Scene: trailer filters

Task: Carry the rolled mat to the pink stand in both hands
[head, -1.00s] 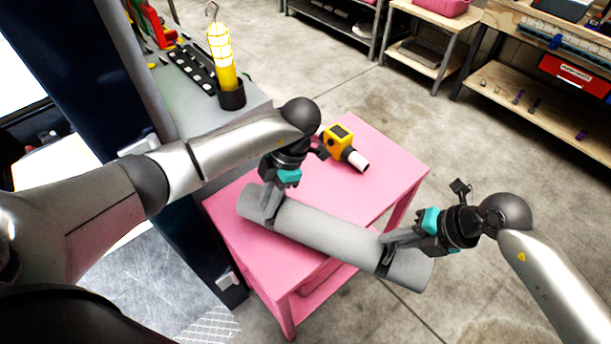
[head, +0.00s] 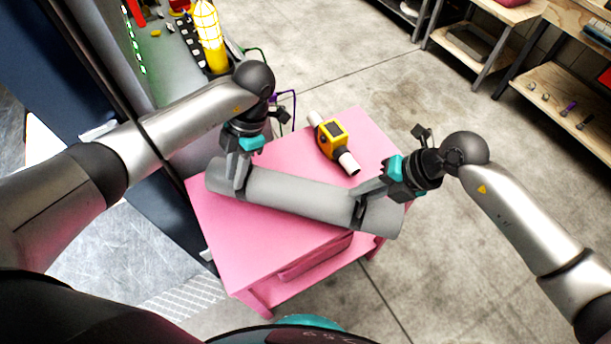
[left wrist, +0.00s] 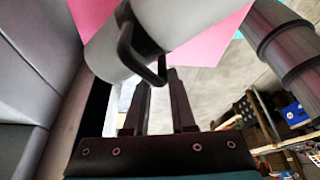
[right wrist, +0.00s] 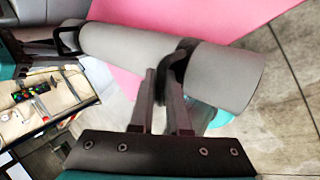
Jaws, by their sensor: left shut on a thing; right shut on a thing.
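The rolled mat (head: 300,195) is a grey cylinder with a dark handle near each end. It lies across the view above the front part of the pink stand (head: 255,255), nearly level in the picture. Its right end reaches about the stand's right edge. I cannot tell whether it touches the top. My left gripper (head: 240,183) is shut on the mat's left handle, which also shows in the left wrist view (left wrist: 140,50). My right gripper (head: 362,203) is shut on the right handle, seen in the right wrist view (right wrist: 182,65).
A yellow and black device (head: 333,140) with white ends lies on the stand behind the mat. A grey bench (head: 165,75) with a yellow work lamp (head: 209,38) stands at the left. Wooden shelves (head: 560,95) are at the upper right, with open floor between.

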